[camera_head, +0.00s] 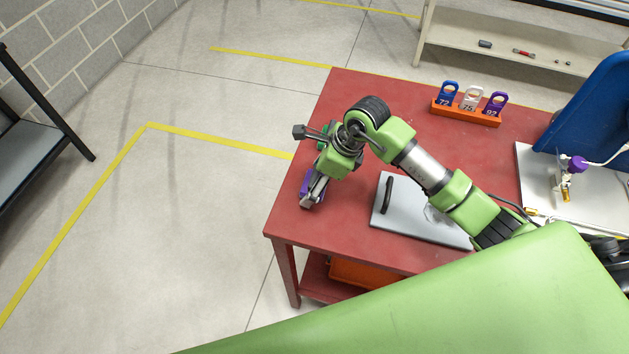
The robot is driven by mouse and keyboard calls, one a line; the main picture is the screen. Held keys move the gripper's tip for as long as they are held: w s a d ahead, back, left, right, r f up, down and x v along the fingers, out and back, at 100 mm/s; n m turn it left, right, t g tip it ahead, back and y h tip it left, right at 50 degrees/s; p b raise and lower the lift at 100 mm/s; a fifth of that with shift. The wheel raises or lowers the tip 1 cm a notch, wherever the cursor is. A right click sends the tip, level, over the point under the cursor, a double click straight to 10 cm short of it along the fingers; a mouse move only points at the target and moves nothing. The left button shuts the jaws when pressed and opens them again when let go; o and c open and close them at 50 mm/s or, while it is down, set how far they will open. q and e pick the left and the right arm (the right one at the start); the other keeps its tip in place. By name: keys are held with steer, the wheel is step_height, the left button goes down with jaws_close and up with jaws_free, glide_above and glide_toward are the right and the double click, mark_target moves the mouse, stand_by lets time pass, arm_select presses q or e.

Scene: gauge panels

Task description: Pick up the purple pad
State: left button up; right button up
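A purple piece (306,182), which looks like the purple pad, is at the left edge area of the red table (345,235). It is partly hidden behind my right gripper (311,197). My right arm reaches in from the right, and its gripper points down at the purple piece. The fingers are at or beside the piece. I cannot tell whether they are closed on it or whether it is lifted. My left gripper is not in view.
A grey plate with a black handle (387,196) lies beside my arm. An orange rack (465,112) holds blue, white and purple numbered tags at the back. A white board (535,175) with a purple-knobbed fitting (575,166) is at right. Floor left of the table is clear.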

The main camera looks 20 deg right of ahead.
mark_target(313, 176)
steer(key=c, duration=1.1)
steer(key=shift+r, duration=0.1)
steer(key=shift+r+b, duration=0.4)
steer(key=r, duration=0.1)
steer(key=r+b, duration=0.1)
steer(key=shift+s+r, duration=0.25)
steer(key=shift+r, duration=0.15)
steer(key=s+r+b, duration=0.1)
steer(key=s+r, duration=0.2)
steer(key=s, duration=0.1)
steer(key=s+a+r+b, duration=0.1)
steer(key=s+r, duration=0.2)
steer(key=s, duration=0.2)
steer(key=s+r+b, duration=0.1)
steer(key=s+r, duration=0.2)
steer(key=s, duration=0.1)
steer(key=shift+s+a+r+b, duration=0.15)
steer(key=shift+s+a+b, duration=0.05)
steer(key=shift+a+b, duration=0.2)
steer(key=shift+o, duration=0.6)
